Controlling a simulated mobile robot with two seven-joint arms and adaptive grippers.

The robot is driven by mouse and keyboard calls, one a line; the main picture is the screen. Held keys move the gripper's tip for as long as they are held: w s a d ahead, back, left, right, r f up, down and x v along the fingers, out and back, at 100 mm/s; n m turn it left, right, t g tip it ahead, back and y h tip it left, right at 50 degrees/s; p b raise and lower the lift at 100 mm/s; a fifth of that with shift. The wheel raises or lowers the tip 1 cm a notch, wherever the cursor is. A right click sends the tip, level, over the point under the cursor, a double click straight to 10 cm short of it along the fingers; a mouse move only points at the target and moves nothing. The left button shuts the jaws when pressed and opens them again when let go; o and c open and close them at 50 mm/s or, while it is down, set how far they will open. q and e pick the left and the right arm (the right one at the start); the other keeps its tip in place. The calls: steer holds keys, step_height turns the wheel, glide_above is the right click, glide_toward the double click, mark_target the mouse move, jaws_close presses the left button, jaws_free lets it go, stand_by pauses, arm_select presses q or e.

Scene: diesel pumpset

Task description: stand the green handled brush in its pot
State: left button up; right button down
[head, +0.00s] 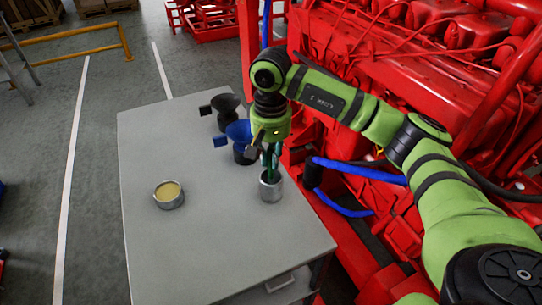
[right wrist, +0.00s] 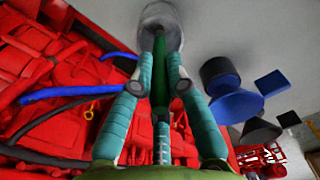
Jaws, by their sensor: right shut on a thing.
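The metal pot (head: 271,190) stands upright near the right edge of the grey cabinet top. My right gripper (head: 270,160) is directly above it, pointing down, with its teal fingers shut on the green handled brush. In the right wrist view the green handle (right wrist: 160,72) runs between the fingertips (right wrist: 158,80) toward the pot (right wrist: 161,14). The brush's lower end lines up with the pot's mouth and seems to reach into it. I cannot tell how deep it is or whether it touches the bottom. My left gripper is in neither view.
A blue funnel-like item (head: 239,131) stands just behind the pot, with a black one (head: 226,112) farther back. A tin with yellowish contents (head: 169,194) stands at the left. The cabinet top (head: 200,255) is clear in front. The red engine (head: 400,60) is close on the right.

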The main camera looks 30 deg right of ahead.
steer(key=c, duration=1.1)
jaws_free()
steer(key=shift+c, duration=0.2)
steer(key=shift+o, duration=0.4)
steer(key=o, duration=0.3)
steer(key=shift+r+p, duration=1.95)
steer(key=shift+r, duration=1.55)
steer(key=shift+s+f, duration=0.1)
